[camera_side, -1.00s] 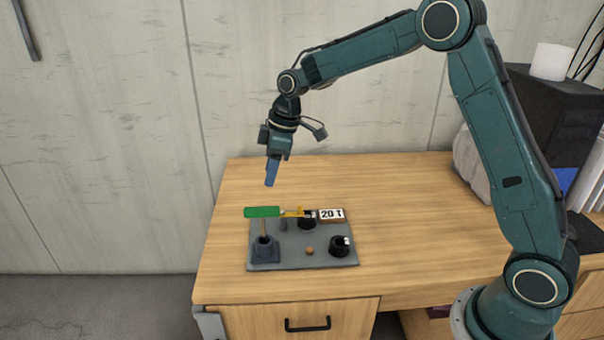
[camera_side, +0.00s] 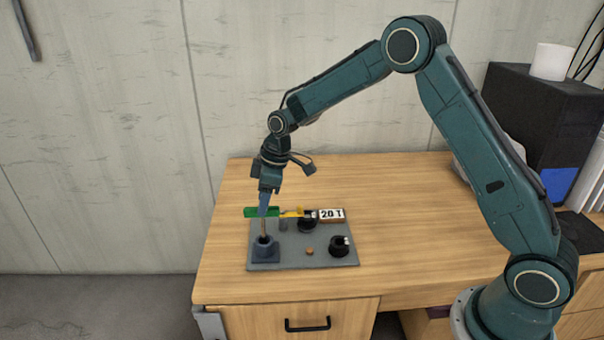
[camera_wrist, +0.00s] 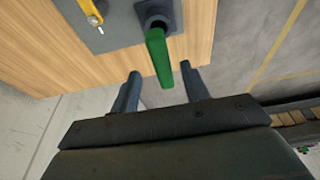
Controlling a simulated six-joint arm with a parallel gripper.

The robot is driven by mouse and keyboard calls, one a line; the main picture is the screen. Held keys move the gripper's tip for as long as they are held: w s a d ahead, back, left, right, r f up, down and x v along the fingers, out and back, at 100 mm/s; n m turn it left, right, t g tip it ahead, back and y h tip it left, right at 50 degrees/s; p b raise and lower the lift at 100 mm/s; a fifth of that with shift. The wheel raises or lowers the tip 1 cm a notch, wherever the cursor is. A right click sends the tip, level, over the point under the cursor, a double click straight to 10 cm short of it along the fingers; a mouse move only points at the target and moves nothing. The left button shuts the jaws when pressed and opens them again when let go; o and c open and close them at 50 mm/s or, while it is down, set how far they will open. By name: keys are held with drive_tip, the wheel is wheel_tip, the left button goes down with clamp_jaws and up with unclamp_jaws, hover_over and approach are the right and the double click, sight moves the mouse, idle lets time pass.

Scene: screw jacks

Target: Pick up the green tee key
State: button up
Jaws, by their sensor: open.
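In the wrist view the green bar (camera_wrist: 158,57) reaches toward the space between my two fingers. My gripper (camera_side: 264,205) is pointed down at the key's bar, and its fingers overlap the bar in the side view. In the wrist view my gripper (camera_wrist: 160,82) is open, with one finger on each side of the bar and visible gaps. Whether either finger touches it, I cannot tell.
The grey plate (camera_side: 300,262) lies on the wooden table (camera_side: 420,220). It also carries a yellow part (camera_side: 292,213), a white sign reading 20 T (camera_side: 331,214), a dark jack (camera_side: 340,246) and a small orange-brown piece (camera_side: 310,251). The table right of the plate is clear.

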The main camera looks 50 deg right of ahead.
sight(264, 230)
drive_tip(key=shift+x, duration=2.6)
drive_tip(key=shift+s, duration=0.2)
clamp_jaws()
